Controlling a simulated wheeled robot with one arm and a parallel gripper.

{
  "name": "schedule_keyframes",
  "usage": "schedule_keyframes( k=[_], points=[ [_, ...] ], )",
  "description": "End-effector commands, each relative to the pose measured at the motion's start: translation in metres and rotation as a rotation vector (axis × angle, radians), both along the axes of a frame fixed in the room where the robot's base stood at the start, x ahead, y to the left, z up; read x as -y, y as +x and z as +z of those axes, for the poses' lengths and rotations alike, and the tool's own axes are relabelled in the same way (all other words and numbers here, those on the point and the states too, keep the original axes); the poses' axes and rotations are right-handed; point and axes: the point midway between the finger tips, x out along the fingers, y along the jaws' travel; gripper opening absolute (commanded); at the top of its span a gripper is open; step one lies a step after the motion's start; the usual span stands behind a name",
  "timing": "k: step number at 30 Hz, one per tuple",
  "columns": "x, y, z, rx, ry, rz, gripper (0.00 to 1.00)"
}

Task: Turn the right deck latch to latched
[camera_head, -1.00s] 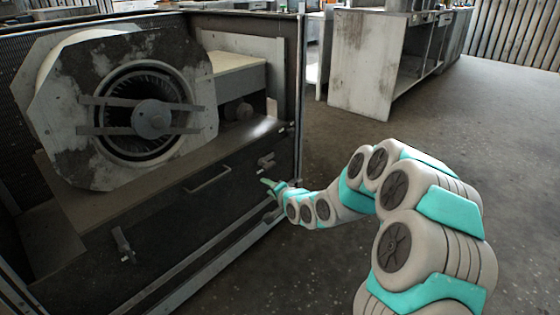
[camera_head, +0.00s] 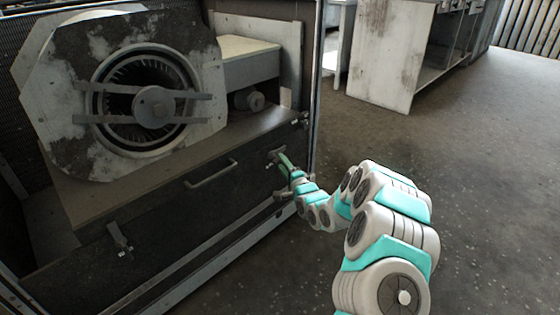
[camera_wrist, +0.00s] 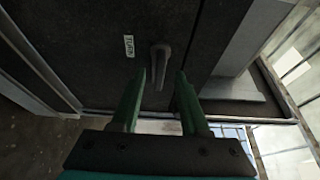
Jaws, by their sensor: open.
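The right deck latch (camera_wrist: 160,62) is a grey lever on the dark deck front panel. In the wrist view it lies just beyond my fingertips, between their lines, pointing along the fingers with a slight tilt. A small white label (camera_wrist: 129,46) is beside it on the left. In the head view the latch (camera_head: 275,154) is partly hidden by my gripper (camera_head: 285,165). I cannot tell whether the fingers touch the latch. The left deck latch (camera_head: 119,238) hangs on the panel's left part.
The blower housing (camera_head: 120,95) with its round fan sits above the deck. A bar handle (camera_head: 211,174) sticks out of the panel between the latches. The cabinet's right post (camera_head: 315,90) stands close to my arm. Open floor (camera_head: 480,190) lies to the right.

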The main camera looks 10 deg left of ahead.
Motion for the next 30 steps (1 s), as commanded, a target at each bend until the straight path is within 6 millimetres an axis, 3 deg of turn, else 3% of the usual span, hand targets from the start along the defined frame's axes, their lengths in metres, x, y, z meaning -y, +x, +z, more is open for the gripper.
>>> schedule_keyframes(
  k=[9,21,30],
  points=[
    [-0.013,0.023,-0.002,-0.002,-0.001,0.0,0.45],
    [-0.015,0.026,-0.001,-0.002,-0.001,0.0,0.44],
    [-0.015,0.026,-0.001,-0.002,-0.001,-0.001,0.1]
  ],
)
